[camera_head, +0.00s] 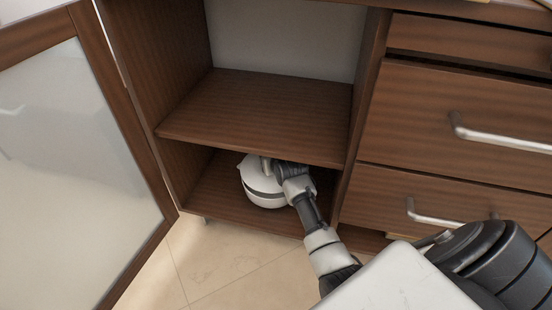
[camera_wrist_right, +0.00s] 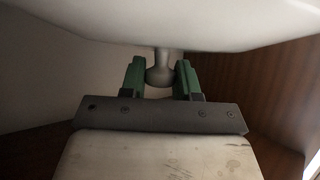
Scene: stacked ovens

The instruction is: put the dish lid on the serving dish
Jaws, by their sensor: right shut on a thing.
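The white dish lid (camera_head: 254,178) is in the lower compartment of the open cabinet. The white serving dish (camera_head: 267,201) is directly below it, with a dark band between the two; I cannot tell whether they touch. My right gripper (camera_head: 268,166) reaches in from the right at the top of the lid. In the right wrist view its green fingers (camera_wrist_right: 160,78) are shut on the lid's grey knob (camera_wrist_right: 160,70), and the lid's white surface (camera_wrist_right: 160,22) fills the top. The arm hides part of the lid and dish. My left gripper is not in view.
A wooden shelf (camera_head: 260,112) lies close above the gripper. The cabinet door (camera_head: 75,170) stands open on the left. Drawers with metal handles (camera_head: 500,138) are on the right. The tiled floor (camera_head: 225,265) in front shows no loose objects.

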